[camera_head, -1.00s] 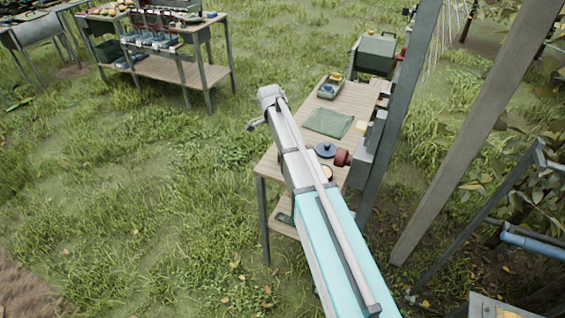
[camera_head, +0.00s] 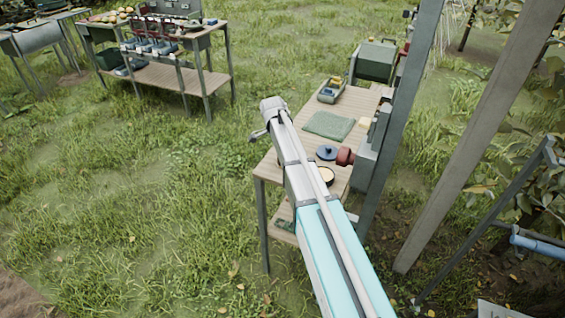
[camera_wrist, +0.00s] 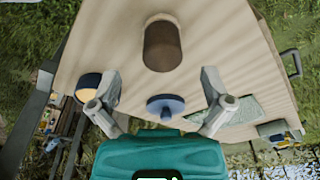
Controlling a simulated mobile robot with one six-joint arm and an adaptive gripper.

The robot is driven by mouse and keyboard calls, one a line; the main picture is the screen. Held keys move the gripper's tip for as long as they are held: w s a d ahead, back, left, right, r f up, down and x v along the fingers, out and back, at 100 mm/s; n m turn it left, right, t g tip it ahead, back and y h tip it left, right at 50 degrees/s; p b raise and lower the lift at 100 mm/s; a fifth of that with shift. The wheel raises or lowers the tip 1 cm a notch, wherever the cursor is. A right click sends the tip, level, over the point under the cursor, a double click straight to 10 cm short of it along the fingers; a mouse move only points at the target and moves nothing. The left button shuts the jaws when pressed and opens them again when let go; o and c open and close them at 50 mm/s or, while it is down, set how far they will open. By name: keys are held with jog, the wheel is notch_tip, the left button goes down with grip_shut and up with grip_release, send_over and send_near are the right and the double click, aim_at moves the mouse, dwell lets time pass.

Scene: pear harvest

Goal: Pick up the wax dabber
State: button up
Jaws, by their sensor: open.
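My gripper (camera_wrist: 160,84) is open and empty above the bench in the wrist view; my arm hides it in the head view. A brown cylinder with a paler top (camera_wrist: 162,45) is ahead of the fingers and may be the wax dabber. A round blue pot with a cream filling (camera_wrist: 88,84) is beside the left finger, partly hidden by my arm in the head view (camera_head: 326,175).
The wooden bench (camera_head: 292,117) also bears a green cloth (camera_head: 328,125) and a small tray (camera_head: 331,90). Grey posts (camera_head: 400,120) rise there. Open grass lies to the left.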

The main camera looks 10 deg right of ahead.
jog(key=shift+f, duration=0.1)
jog(key=shift+w+d+f+b, duration=0.1)
jog(key=shift+d+f+b, duration=0.1)
jog(key=shift+f+b, duration=0.65)
jog(key=shift+w+d+f+b, duration=0.1)
jog(key=shift+d+f+b, duration=0.05)
jog(key=shift+f+b, duration=0.7)
jog(key=shift+d+f+b, duration=0.2)
jog(key=shift+f+b, duration=0.55)
jog(key=shift+b, duration=0.15)
jog(key=c, duration=1.3)
jog(key=shift+c, duration=0.2)
jog(key=shift+r, duration=0.15)
jog(key=shift+r+p, duration=0.9)
jog(key=shift+p, duration=0.2)
jog(key=s+r+p, duration=1.1)
jog(key=s, duration=0.3)
